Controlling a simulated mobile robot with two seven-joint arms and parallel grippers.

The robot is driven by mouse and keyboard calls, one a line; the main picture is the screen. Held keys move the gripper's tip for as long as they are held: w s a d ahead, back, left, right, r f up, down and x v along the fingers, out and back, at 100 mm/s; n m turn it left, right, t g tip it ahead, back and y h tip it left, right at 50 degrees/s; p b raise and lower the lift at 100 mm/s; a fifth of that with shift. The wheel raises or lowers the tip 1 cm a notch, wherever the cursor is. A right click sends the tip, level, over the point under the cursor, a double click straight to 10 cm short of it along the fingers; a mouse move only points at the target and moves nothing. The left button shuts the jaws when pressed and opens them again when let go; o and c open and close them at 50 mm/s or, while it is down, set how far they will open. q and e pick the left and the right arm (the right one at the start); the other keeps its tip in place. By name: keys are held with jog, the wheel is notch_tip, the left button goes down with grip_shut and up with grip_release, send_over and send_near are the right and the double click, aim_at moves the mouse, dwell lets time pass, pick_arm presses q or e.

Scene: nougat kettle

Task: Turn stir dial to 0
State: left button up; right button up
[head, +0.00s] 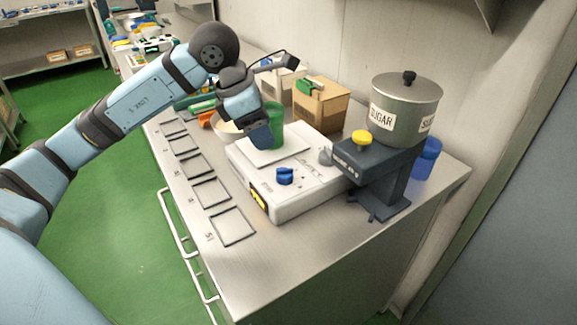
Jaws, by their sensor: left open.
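A white hotplate-like unit (300,200) stands on the steel bench. A blue dial (285,176) sits on its top near the front, and a grey knob (325,157) sits near its right edge. The small print beside them is too blurred to tell which is the stir dial. A green cup (274,128) stands on the unit's pale plate. My left gripper (258,133) is open, pointing down beside the cup's left side, behind and left of the blue dial. I cannot tell if it touches the cup. My right gripper is out of view.
A dark dispenser with a pot labelled sugar (405,105) and a yellow knob (361,137) stands close on the right. A blue cup (426,158) is behind it. Cardboard boxes (322,108) stand behind the unit. Outlined squares (233,228) line the clear front edge.

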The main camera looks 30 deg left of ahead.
aim_at(284, 168)
pick_arm(q)
jog(key=x, duration=1.1)
jog(key=shift+d+f+b, duration=0.1)
jog(key=shift+f+b, duration=0.15)
jog(key=shift+b, duration=0.15)
jog(key=shift+c, duration=0.3)
jog(key=c, duration=0.8)
